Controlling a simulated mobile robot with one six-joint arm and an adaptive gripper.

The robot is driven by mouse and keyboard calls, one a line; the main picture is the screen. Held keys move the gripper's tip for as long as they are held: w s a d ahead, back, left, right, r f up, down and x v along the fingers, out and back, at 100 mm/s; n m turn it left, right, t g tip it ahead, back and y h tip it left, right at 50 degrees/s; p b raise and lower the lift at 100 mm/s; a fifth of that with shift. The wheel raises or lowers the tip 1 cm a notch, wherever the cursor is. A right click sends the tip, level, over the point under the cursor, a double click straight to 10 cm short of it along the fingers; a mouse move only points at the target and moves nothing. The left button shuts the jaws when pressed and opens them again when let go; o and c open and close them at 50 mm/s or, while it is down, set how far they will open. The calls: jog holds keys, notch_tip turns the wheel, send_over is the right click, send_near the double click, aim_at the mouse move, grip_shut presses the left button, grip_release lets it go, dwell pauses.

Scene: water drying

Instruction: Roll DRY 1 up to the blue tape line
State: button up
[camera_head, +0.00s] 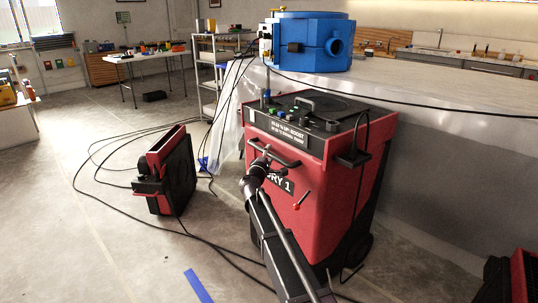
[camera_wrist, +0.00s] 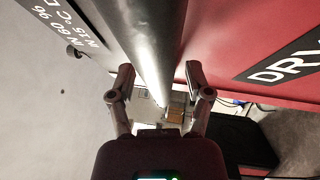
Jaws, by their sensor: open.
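DRY 1 (camera_head: 325,195) is a red wheeled dryer with a black top, standing upright at centre right. Its labelled red front also shows in the wrist view (camera_wrist: 235,35). A dark handle bar (camera_head: 280,158) crosses its upper front. My gripper (camera_head: 262,160) is at the left part of this bar. In the wrist view my gripper (camera_wrist: 159,78) is open, with the grey bar (camera_wrist: 150,50) running between its two fingers; a gap shows on each side. A blue tape strip (camera_head: 198,286) lies on the floor at the bottom, left of the dryer.
A red and black fan unit (camera_head: 168,172) stands on the floor to the left. Black cables (camera_head: 100,150) loop across the floor around it. A blue machine (camera_head: 306,42) sits above and behind the dryer, near plastic sheeting. Another red unit (camera_head: 522,275) is at the lower right.

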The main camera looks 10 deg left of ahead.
grip_shut()
jog(key=shift+s+d, duration=0.1)
